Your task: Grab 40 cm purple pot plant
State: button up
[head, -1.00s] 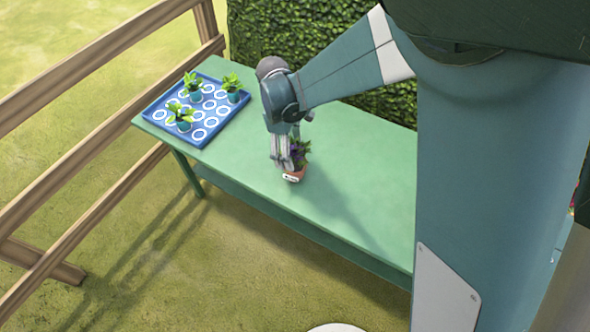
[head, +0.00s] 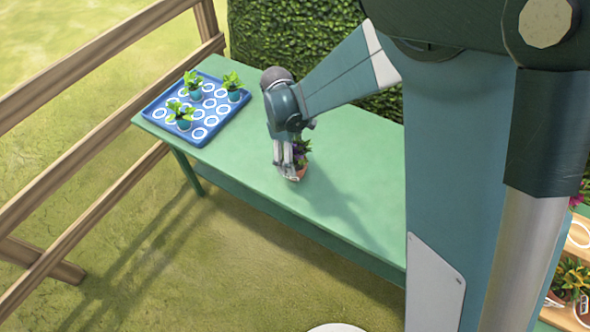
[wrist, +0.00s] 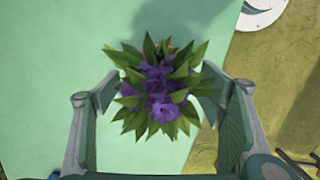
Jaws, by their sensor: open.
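The purple pot plant has purple flowers, pointed green leaves and a terracotta pot. In the head view the plant (head: 303,155) stands on the green table near its front edge, partly hidden by my gripper (head: 287,172). My gripper (wrist: 160,112) is open, with one finger on each side of the plant. The right finger pad is close to or touching leaves; a gap shows on the left.
A blue tray (head: 158,116) with white rings stands at the table's left end, holding three small green plants in teal pots. The green table (head: 345,205) is clear to the right. A wooden fence (head: 100,62) runs along the left, and a shelf with potted plants (head: 572,279) shows at far right.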

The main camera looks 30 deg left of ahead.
aim_at(295, 163)
jog(key=shift+w+d+f+b, duration=0.1)
jog(key=shift+d+f+b, duration=0.1)
jog(key=shift+f, duration=0.85)
jog(key=shift+d+f+b, duration=0.15)
jog(key=shift+f+b, duration=0.05)
jog(key=shift+f, duration=0.85)
jog(key=c, duration=1.2)
jog(key=shift+r, duration=0.1)
jog(key=shift+r+p, duration=0.85)
jog(key=shift+r, duration=4.1)
